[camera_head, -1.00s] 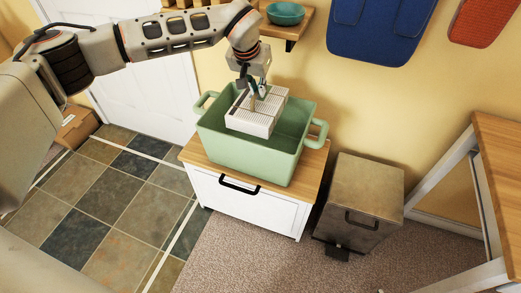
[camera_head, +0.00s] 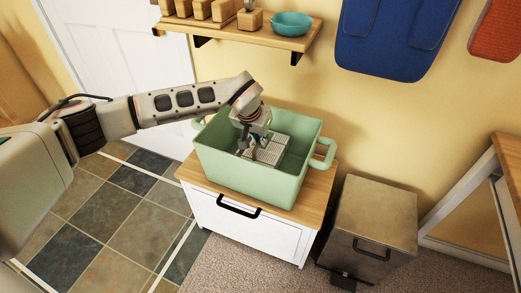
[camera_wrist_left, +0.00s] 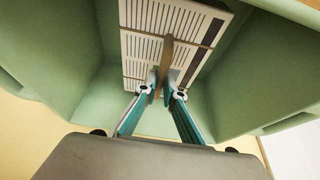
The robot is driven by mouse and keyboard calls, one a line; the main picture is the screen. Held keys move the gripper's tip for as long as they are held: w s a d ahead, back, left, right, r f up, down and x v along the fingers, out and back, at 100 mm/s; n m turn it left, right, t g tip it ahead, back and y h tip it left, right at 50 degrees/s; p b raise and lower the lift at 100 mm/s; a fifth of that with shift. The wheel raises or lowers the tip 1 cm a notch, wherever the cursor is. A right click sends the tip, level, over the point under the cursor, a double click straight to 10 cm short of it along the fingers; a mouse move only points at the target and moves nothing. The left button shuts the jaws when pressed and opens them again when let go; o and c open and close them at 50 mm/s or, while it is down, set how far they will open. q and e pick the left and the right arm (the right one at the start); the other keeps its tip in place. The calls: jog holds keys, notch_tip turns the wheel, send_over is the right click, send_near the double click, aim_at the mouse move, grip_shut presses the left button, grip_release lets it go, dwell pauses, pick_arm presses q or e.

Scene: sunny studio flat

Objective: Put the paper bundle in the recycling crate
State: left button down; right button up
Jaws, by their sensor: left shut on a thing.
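The green recycling crate (camera_head: 250,185) stands on a white cabinet with a wooden top. The paper bundle (camera_head: 274,148), a white printed stack tied with brown string, is down inside the crate, below its rim. My left gripper (camera_head: 252,151) reaches into the crate from above and is shut on the bundle. In the left wrist view the gripper (camera_wrist_left: 163,92) has its fingertips on either side of a brown upright strap on the bundle (camera_wrist_left: 140,48), with the crate's walls (camera_wrist_left: 75,80) around it. Whether the bundle touches the crate's floor is hidden. My right gripper is not in view.
The white cabinet (camera_head: 235,220) bears the crate. A metal pedal bin (camera_head: 371,225) stands to its right. A wooden shelf (camera_head: 245,38) with a teal bowl (camera_head: 291,24) hangs above, behind the crate. Tiled floor is clear at the left.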

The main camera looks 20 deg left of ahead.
aim_at(260, 151)
pick_arm(q)
notch_tip(260, 151, down, 5)
jog(key=shift+s+r+b, duration=0.1)
jog(key=shift+b, duration=0.6)
jog(key=shift+r, duration=0.15)
jog(key=c, duration=2.6)
grip_release()
jog(key=shift+f, duration=0.25)
jog(key=o, duration=0.5)
jog(key=shift+c, duration=0.2)
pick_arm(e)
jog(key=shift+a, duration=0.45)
